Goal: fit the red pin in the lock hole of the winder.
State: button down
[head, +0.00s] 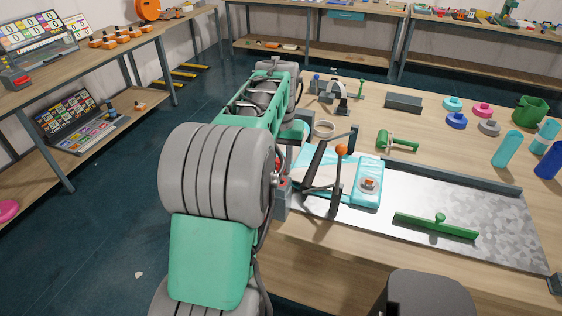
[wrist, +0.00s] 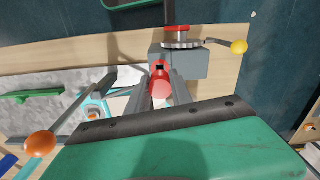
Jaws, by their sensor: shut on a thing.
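The red pin (wrist: 160,88) is between the two grey fingers of my gripper (wrist: 161,84) in the wrist view, and the gripper is shut on it. The winder is just beyond: a grey block (wrist: 190,64) with a grey disc and red top (wrist: 177,29), and a crank ending in a yellow ball (wrist: 239,47). The pin's far end overlaps the block's face in the picture; I cannot tell whether it touches or enters. In the head view, the grey block (head: 282,207) shows at the bench edge, and my arm hides most of the gripper.
A lever with an orange ball (head: 341,150) stands over a light-blue inflatable piece (head: 366,198), close beside the gripper. A green bar (head: 436,226) lies on the metal plate (head: 495,220). A green roller tool (head: 398,141) and a tape ring (head: 324,128) lie behind.

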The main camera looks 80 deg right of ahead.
aim_at(281, 168)
jog(key=shift+f+b, duration=1.4)
jog(key=shift+f, duration=1)
dwell(0.8)
jog(key=c, duration=1.1)
grip_release()
jog(key=shift+o, duration=0.2)
jog(key=shift+r+p, duration=2.8)
jog(key=shift+r, duration=0.75)
jog(key=shift+w, duration=0.1)
